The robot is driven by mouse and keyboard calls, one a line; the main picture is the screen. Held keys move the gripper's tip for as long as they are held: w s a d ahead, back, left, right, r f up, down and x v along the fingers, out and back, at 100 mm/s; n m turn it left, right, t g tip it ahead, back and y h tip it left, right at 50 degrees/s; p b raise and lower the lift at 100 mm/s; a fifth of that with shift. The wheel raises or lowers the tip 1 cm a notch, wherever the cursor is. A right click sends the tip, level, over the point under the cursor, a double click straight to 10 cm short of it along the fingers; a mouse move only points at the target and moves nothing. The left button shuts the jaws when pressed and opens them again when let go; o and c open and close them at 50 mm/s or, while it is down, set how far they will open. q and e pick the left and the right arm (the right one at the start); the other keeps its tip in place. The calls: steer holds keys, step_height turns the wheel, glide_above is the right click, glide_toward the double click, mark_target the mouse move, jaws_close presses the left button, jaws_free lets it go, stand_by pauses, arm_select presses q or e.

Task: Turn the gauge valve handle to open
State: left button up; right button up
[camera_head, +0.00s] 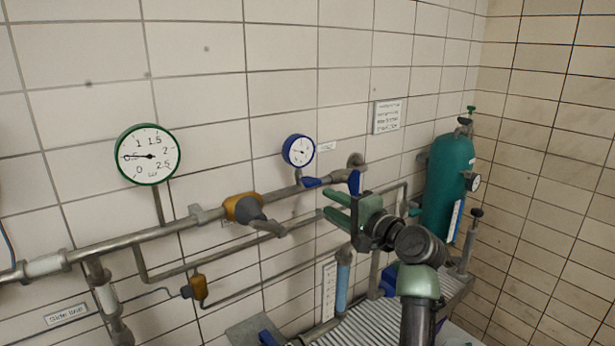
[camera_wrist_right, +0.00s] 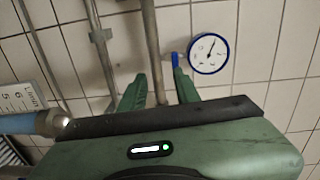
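The gauge valve handle (camera_head: 314,182) is a small blue lever on the pipe just below the blue-rimmed gauge (camera_head: 298,151). In the right wrist view a blue handle (camera_wrist_right: 174,60) shows just left of the gauge (camera_wrist_right: 209,52), close to one fingertip; I cannot tell whether they touch. My right gripper (camera_head: 327,204) is open, its green fingers pointing left, below and right of the handle in the head view. In the right wrist view, the spread fingers (camera_wrist_right: 159,76) have a grey pipe between them in the picture. My left gripper is not in view.
A yellow-and-grey valve (camera_head: 246,208) and a green-rimmed gauge (camera_head: 149,155) are at left. A teal cylinder (camera_head: 447,185) stands near the corner. Grey pipes run along the tiled wall.

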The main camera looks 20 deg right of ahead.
mark_target(315, 185)
steer(key=shift+t, duration=0.3)
steer(key=w+p, duration=0.1)
steer(key=w, duration=0.1)
steer(key=w+a+r+p, duration=0.1)
steer(key=w, duration=0.1)
steer(key=w+a+r+p, duration=0.1)
steer(key=w, duration=0.1)
steer(key=shift+w+a+r, duration=0.1)
steer(key=shift+w+r, duration=0.1)
steer(key=shift+w, duration=0.15)
steer(key=shift+w+a, duration=0.2)
steer(key=shift+w, duration=0.3)
steer(key=shift+f, duration=0.1)
steer(key=shift+d, duration=0.1)
jaws_close()
